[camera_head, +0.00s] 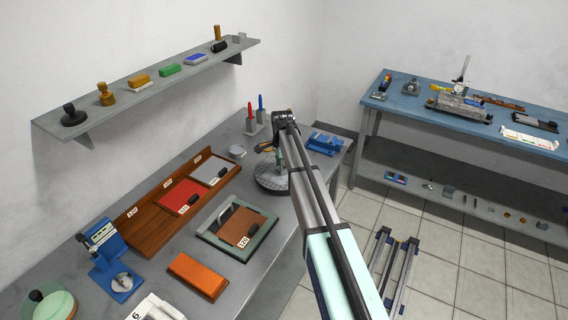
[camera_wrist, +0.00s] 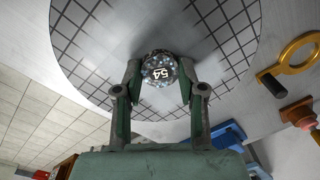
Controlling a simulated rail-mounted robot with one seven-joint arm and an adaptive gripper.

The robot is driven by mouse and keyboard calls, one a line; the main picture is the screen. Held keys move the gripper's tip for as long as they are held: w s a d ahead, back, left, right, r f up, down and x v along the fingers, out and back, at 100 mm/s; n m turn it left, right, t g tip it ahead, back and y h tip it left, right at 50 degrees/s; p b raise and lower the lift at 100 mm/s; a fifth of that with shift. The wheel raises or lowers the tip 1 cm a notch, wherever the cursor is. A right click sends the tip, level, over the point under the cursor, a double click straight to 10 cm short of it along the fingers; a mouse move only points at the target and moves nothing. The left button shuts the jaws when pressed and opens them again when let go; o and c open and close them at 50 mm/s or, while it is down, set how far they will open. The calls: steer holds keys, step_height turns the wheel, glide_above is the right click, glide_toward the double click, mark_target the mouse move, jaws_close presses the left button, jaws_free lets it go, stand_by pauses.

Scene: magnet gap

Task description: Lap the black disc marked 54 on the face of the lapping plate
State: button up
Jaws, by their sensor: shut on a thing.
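Below the disc is the lapping plate (camera_wrist: 215,25), a round grey plate with a dark grid of grooves. The disc is over the plate's near part; I cannot tell whether it touches the face. In the head view the plate (camera_head: 267,186) stands on the grey bench, partly hidden by my arm. The disc cannot be made out there.
A yellow ring with a dark handle (camera_wrist: 300,52) lies right of the plate in the wrist view. A blue vise (camera_head: 325,143) stands beyond the plate. A wooden tray with numbered sheets (camera_head: 150,212) and a framed brown sheet (camera_head: 237,228) lie left of it.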

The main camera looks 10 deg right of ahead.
mark_target(275, 177)
steer(key=shift+s+a, duration=1.6)
steer(key=shift+s, duration=0.25)
steer(key=shift+w, duration=0.15)
steer(key=shift+w+d, duration=1.55)
steer(key=shift+w, duration=0.15)
steer(key=o, duration=1.3)
steer(key=shift+c, duration=0.2)
steer(key=shift+r, duration=0.1)
